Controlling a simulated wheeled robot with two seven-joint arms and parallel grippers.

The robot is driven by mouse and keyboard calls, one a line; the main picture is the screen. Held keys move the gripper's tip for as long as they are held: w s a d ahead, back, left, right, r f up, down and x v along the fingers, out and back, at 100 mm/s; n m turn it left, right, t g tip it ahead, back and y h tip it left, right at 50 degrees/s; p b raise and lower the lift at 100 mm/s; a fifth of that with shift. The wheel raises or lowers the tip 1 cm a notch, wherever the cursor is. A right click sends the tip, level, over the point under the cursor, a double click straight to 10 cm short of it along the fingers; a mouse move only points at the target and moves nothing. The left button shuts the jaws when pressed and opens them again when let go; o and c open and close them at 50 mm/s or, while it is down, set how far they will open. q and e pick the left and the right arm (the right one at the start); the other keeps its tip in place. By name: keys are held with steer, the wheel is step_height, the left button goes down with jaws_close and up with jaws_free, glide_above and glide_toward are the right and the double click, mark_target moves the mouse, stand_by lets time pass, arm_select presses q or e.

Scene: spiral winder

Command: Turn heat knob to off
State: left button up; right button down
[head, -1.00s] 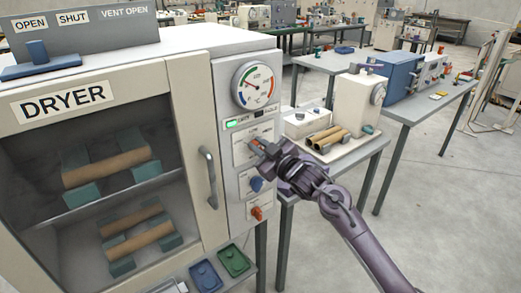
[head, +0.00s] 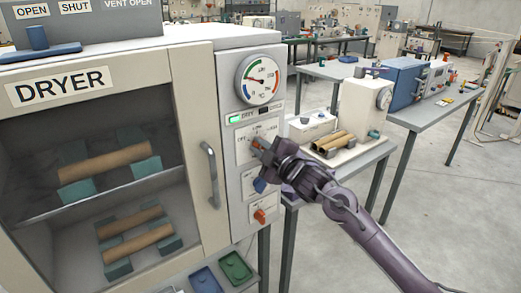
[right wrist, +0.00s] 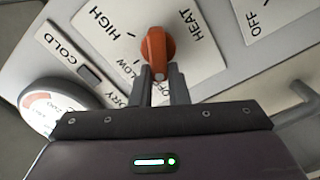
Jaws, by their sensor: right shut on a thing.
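The orange-red heat knob (right wrist: 156,48) sits on a white plate (right wrist: 207,62) lettered HEAT, OFF, LOW and HIGH in the right wrist view. Its white tip points down in that picture, between the LOW and OFF words. My right gripper (right wrist: 160,82) is shut on the knob, one finger on each side of its pointer end. In the head view my right gripper (head: 265,147) reaches in from the right to the plate (head: 246,148) on the dryer's front panel, and covers most of the knob. My left gripper is out of view.
Below the heat plate are a blue knob (head: 260,185) and an orange knob (head: 260,216). A round gauge (head: 260,80) with a lit green lamp is above. The dryer door handle (head: 211,175) stands out to the left. A table with machines is at right.

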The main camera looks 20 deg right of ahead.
steer(key=shift+f, duration=0.1)
stand_by(0.3)
steer(key=c, duration=1.4)
jaws_free()
steer(key=shift+s, duration=0.1)
steer(key=shift+s+d, duration=0.15)
steer(key=shift+s, duration=0.15)
steer(key=b+v, duration=0.2)
steer(key=v, duration=0.5)
